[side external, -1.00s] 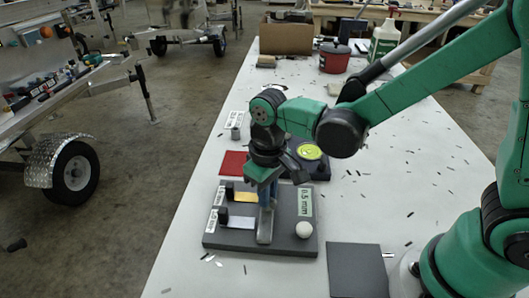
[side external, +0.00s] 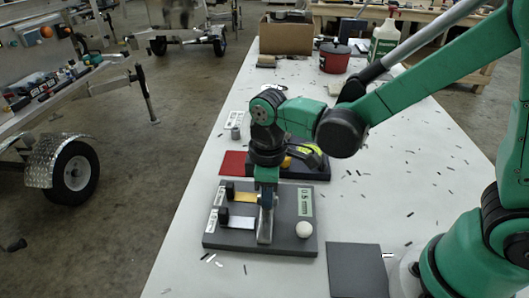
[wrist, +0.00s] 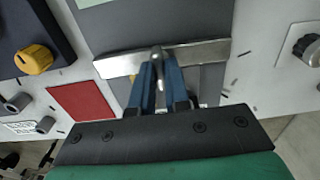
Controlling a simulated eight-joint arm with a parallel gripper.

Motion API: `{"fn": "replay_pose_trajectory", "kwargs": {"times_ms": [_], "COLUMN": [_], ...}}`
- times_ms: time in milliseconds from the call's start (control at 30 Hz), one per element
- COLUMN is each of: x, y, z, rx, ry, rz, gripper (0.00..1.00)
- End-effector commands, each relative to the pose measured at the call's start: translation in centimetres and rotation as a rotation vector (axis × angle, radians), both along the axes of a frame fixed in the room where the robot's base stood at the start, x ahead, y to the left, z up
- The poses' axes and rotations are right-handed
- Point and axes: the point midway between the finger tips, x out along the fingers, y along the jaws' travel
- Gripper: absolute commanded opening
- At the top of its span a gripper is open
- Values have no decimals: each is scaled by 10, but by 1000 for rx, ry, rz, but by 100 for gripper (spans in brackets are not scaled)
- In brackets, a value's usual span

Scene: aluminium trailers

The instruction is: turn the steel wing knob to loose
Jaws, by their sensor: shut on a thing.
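The steel wing knob (wrist: 157,54) is a small metal piece on the middle of a flat steel bar (wrist: 205,52). The bar lies across a dark grey plate (side external: 285,245). My gripper (wrist: 158,66) points down over the bar, and its blue fingers are shut on the knob from both sides. In the side external view my gripper (side external: 267,200) hides the knob, and the near end of the bar shows below it. The fingers also hide most of the knob in the wrist view.
Behind are a red square (side external: 233,163) and a dark fixture with a yellow knob (wrist: 34,59). A dark square (side external: 357,272) lies at the front right.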

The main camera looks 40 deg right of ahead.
Motion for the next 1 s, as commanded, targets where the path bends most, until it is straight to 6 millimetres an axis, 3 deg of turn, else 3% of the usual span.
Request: {"fn": "replay_pose_trajectory", "kwargs": {"times_ms": [400,433,533,833,1000], "x": [1,1,1,0,1], "y": [0,0,0,0,0], "z": [0,0,0,0,13], "rx": [1,1,1,1,1], "ry": [-4,-4,-4,-2,-2], "rz": [10,9,9,8,8], "gripper": [0,15,43,43,43]}}
